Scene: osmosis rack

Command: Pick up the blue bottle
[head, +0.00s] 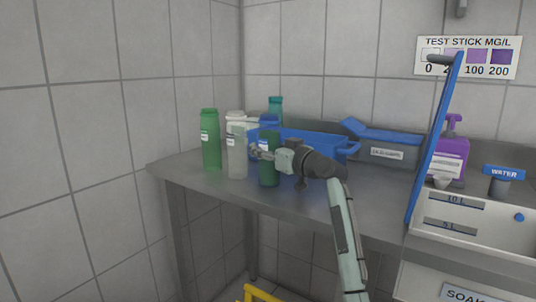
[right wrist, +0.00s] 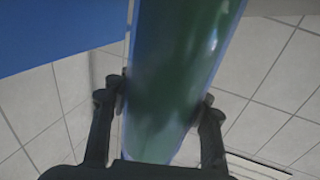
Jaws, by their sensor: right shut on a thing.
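My right gripper (head: 262,153) reaches in from the right, among bottles on the grey counter. It is shut on a dark green bottle (head: 269,173). In the right wrist view this bottle (right wrist: 175,80) looks green with bluish edges and sits between both fingers (right wrist: 163,105). In the head view it stands upright, its base at the counter; I cannot tell whether it is lifted. My left gripper is not in view.
A green bottle (head: 210,145) and a whitish bottle (head: 237,165) stand to the left. A grey box (head: 392,152), purple bottle (head: 451,158) and upright blue panel (head: 432,150) are right. The counter's front (head: 310,207) is clear.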

